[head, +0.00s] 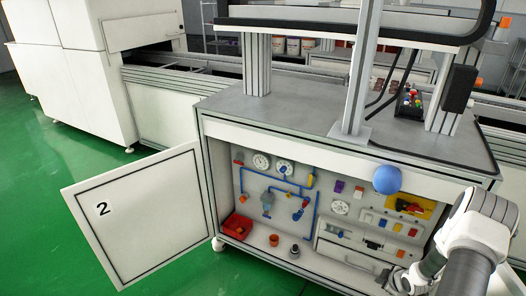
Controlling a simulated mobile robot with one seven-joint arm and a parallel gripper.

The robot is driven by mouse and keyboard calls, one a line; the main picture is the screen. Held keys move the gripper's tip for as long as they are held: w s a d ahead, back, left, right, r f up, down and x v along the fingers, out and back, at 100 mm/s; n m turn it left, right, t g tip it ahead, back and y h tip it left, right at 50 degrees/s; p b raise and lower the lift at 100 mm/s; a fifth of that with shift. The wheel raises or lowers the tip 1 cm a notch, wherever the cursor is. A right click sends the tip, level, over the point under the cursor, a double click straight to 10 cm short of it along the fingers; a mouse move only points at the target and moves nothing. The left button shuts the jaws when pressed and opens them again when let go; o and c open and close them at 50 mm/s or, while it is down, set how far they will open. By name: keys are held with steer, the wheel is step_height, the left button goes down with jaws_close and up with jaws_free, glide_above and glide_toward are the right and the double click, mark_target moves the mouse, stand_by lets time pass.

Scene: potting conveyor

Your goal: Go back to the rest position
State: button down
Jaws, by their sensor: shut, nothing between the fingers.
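My arm comes in from the right edge and bends down in front of the open cabinet. My gripper (388,279) is small and dark at the lower right, by the right end of the drawer (345,257) in the cabinet. It is shut, and I see nothing held in it. Its fingertips are hard to make out at this size. A blue ball (387,180) shows in front of the cabinet's top edge, up and left of my arm.
The cabinet door (145,215) marked 2 stands open to the left. Inside are a panel (255,178) with gauges and blue pipes, a red bin (237,226) and an orange cup (274,240). A metal post (361,75) rises from the worktop (300,105). Green floor (45,190) is clear at left.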

steer(key=w+a+r+m+h, duration=0.1)
steer(key=a+r, duration=0.1)
steer(key=r, duration=0.9)
steer(key=w+a+r+m+g+h, duration=0.1)
steer(key=w+a+r+m, duration=0.1)
steer(key=r, duration=0.8)
steer(key=w+a+r+m+h, duration=0.1)
steer(key=a+r, duration=0.1)
steer(key=r, duration=0.9)
steer(key=s+a+r+m+y, duration=0.1)
steer(key=s+a+r+m, duration=0.3)
steer(key=s+a+r, duration=1.25)
steer(key=s+a+r+m+y, duration=0.2)
steer(key=s+a, duration=0.5)
steer(key=s, duration=0.2)
step_height(320, 180, up, 24)
steer(key=p, duration=2.3)
steer(key=shift+s+a+p, duration=0.3)
steer(key=shift+p, duration=0.05)
